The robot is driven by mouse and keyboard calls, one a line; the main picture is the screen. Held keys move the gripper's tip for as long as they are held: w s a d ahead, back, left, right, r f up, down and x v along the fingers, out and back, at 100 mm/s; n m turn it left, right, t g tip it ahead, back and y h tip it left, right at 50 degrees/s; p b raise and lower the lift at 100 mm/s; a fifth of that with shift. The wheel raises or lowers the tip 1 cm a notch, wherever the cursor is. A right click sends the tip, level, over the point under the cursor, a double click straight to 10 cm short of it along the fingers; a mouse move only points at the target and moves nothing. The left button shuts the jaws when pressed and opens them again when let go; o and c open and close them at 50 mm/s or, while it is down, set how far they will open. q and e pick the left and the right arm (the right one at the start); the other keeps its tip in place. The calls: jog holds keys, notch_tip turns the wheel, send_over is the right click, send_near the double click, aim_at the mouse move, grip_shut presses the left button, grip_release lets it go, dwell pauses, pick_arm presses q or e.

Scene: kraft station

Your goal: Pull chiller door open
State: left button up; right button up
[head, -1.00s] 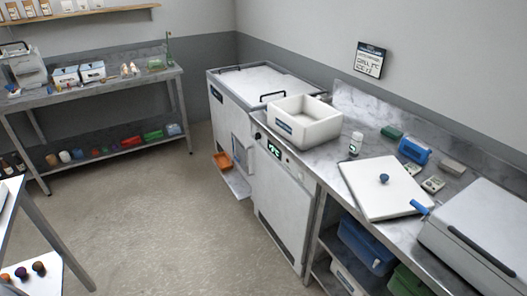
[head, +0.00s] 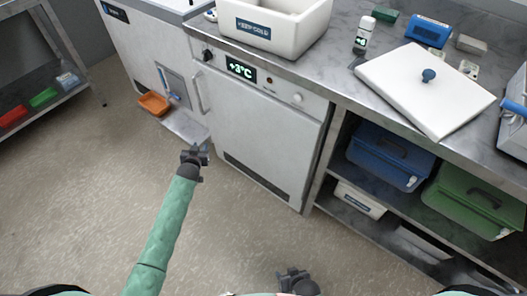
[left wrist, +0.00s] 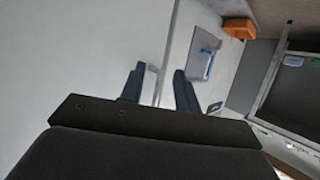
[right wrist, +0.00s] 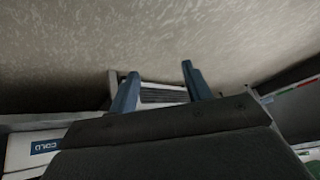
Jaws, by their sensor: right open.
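The white chiller door (head: 262,138) is shut in the head view, under a panel whose display (head: 241,69) reads +3°C. Its upright handle (head: 197,93) is at the door's left edge. My left gripper (head: 195,153) is in front of the door's left side and lower than the handle in the picture. In the left wrist view its two fingers (left wrist: 158,88) are apart, with the pale handle bar (left wrist: 150,84) showing between them; contact cannot be told. My right gripper (head: 298,279) is low at the bottom of the head view, open and empty in the right wrist view (right wrist: 158,90).
A white box (head: 285,38) and a white board with a blue knob (head: 425,88) lie on the steel counter. Blue (head: 388,155) and green (head: 470,200) bins fill the shelf at right. An orange tray (head: 154,103) sits left of the chiller. The floor in front is clear.

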aim_at(198, 99)
pick_arm(q)
jog(key=w+a+r+t+b, duration=0.2)
jog(key=w+r+t+b, duration=0.25)
jog(key=w+r, duration=0.7)
jog(key=shift+h, duration=0.4)
jog(key=shift+w+d+r+b, duration=0.1)
jog(key=shift+w+d+b, duration=0.05)
jog(key=shift+w, duration=1)
jog(key=shift+w+d+r+b, duration=0.1)
jog(key=shift+w+d, duration=0.05)
jog(key=shift+w, duration=0.95)
jog(key=shift+w+d+r+b, duration=0.1)
jog(key=shift+w+d+b, duration=0.05)
jog(key=shift+w, duration=1)
pick_arm(e)
jog(key=shift+w+a+f+t+y, duration=0.15)
jog(key=shift+w+a+t, duration=0.1)
jog(key=shift+a, duration=0.35)
jog(key=shift+w+a+f+t+y, duration=0.1)
jog(key=shift+w+a+t+y, duration=0.15)
jog(key=shift+a, duration=0.35)
jog(key=shift+w+a+f+t+y, duration=0.15)
jog(key=shift+a+t, duration=0.15)
jog(key=shift+a, duration=0.3)
pick_arm(q)
grip_shut()
